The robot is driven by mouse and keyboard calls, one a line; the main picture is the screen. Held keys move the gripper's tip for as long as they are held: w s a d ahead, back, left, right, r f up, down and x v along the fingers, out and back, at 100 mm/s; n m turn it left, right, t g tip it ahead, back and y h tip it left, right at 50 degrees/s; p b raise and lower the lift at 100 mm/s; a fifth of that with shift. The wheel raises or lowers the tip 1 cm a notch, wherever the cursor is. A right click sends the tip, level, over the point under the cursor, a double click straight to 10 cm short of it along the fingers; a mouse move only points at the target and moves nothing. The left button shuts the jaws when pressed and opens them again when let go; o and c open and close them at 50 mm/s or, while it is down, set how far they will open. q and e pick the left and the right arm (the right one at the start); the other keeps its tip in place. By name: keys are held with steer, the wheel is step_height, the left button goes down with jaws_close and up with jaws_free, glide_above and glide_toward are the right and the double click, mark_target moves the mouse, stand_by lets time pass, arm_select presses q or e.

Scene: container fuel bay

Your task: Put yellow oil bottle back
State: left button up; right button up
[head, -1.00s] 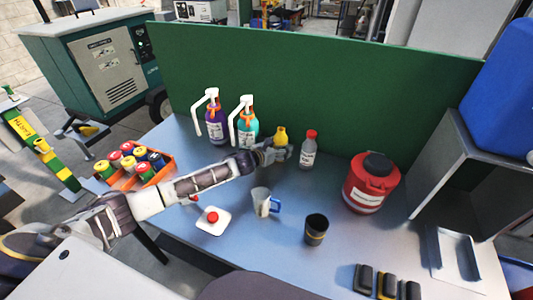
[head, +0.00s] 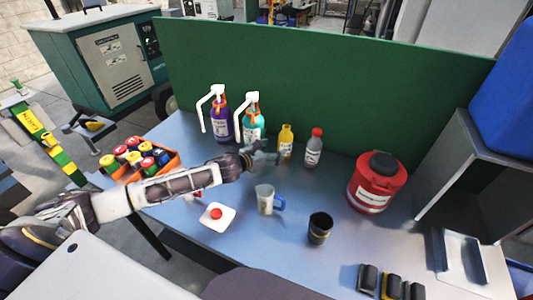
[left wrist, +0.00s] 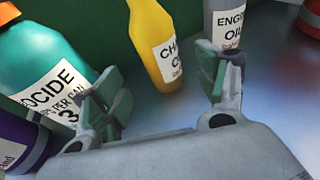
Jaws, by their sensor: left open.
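The yellow oil bottle (head: 286,142) stands upright on the table near the green back panel, between the teal pump bottle (head: 251,121) and the grey engine oil bottle (head: 314,148) with a red cap. No cap shows on its top. My left gripper (head: 266,152) is open and empty, just in front and to the left of the yellow bottle. In the left wrist view the yellow bottle (left wrist: 158,50) stands beyond the gap between the open fingers (left wrist: 158,95), apart from them. My right gripper is not in view.
A purple pump bottle (head: 220,118) stands left of the teal one. An orange crate (head: 172,163) holds several small bottles. A measuring jug (head: 265,199), black cup (head: 319,228), red button on a white base (head: 217,215) and red canister (head: 377,182) stand on the table.

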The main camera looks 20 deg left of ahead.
arm_select(q)
steer(key=v, duration=0.3)
